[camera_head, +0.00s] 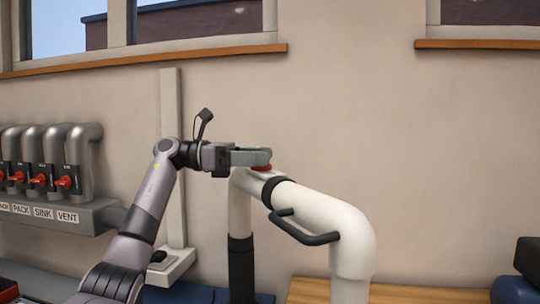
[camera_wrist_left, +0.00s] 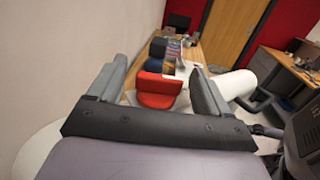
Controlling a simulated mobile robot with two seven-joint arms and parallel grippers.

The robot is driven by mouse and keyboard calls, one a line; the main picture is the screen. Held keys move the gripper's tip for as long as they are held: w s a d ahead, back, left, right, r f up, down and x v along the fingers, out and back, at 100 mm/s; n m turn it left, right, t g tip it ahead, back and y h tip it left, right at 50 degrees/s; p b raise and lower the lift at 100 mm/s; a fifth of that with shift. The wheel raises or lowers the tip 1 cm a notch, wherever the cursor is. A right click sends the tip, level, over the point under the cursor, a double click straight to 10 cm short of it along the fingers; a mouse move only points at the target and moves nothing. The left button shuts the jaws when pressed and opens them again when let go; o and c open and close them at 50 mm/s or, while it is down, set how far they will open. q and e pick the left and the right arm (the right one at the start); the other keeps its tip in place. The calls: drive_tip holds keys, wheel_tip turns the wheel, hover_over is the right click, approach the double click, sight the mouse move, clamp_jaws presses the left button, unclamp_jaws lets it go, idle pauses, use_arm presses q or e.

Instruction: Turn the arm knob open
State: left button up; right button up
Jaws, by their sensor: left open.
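The red arm knob (camera_head: 262,168) sits on top of the bend of a thick white arm (camera_head: 320,207), mostly hidden behind my left gripper in the head view. My left gripper (camera_head: 266,156) comes in level from the left, its fingertips at the knob. In the left wrist view the red knob (camera_wrist_left: 157,90) stands between the two grey fingers of the open left gripper (camera_wrist_left: 159,72). Gaps show on both sides, so I see no grip on it. My right gripper is in neither view.
A black handle (camera_head: 305,232) juts from the white arm. On the left wall, grey pipes with red valve knobs (camera_head: 66,181) stand above labels such as SINK and VENT. A wooden surface (camera_head: 310,290) lies below. The wall at right is bare.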

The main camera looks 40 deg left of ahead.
use_arm(q)
drive_tip(key=shift+x, duration=1.35)
drive_tip(key=c, duration=1)
drive_tip(key=shift+w+a+f+n+t+y+b, duration=0.1)
drive_tip(key=shift+n+t+y+b, duration=0.25)
drive_tip(key=shift+n+t+y, duration=0.2)
drive_tip(key=shift+f+n+t+y+b, duration=0.1)
drive_tip(key=shift+n+t+y+b, duration=0.3)
drive_tip(key=shift+t+y, duration=0.2)
drive_tip(key=shift+w+a+r+n+t+y, duration=0.1)
drive_tip(key=shift+r+n+t+y, duration=0.05)
drive_tip(key=shift+n+t+y, duration=0.9)
drive_tip(key=shift+w+a+n+t+y, duration=0.1)
drive_tip(key=shift+a+n+t+y, duration=0.1)
drive_tip(key=shift+n+t+y, duration=0.85)
drive_tip(key=shift+o, duration=0.2)
drive_tip(key=shift+g+y, duration=0.25)
drive_tip(key=shift+y, duration=0.5)
drive_tip(key=o, duration=1)
drive_tip(key=shift+c, duration=0.2)
